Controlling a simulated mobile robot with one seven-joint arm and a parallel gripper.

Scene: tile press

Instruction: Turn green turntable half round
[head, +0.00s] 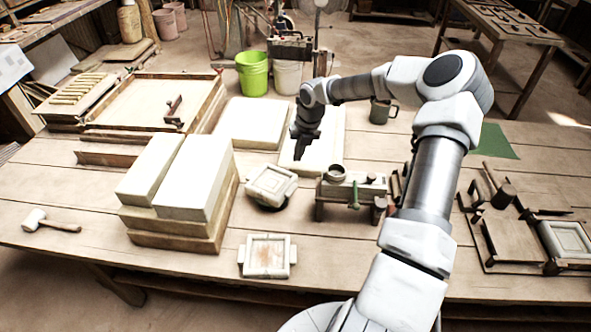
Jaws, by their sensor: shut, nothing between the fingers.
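My gripper (298,155) points down above the table, near a pale slab (330,130) and behind a tilted square frame. Its fingers are together with nothing held. I cannot make out a clearly green turntable. The square pale frame (271,184) sits turned at an angle on a dark round base (284,205), which is mostly hidden; its colour is too dark to tell. My gripper appears apart from the frame. A small press-like bench (345,190) with a green handle (355,195) stands just to the right.
A stack of pale blocks (205,180) stands left, and another square mould (267,256) lies in front. A mallet (50,222) lies at far left. A grey mug (381,111), green sheet (497,142) and tool board (515,235) are right. A green bucket (253,75) stands behind.

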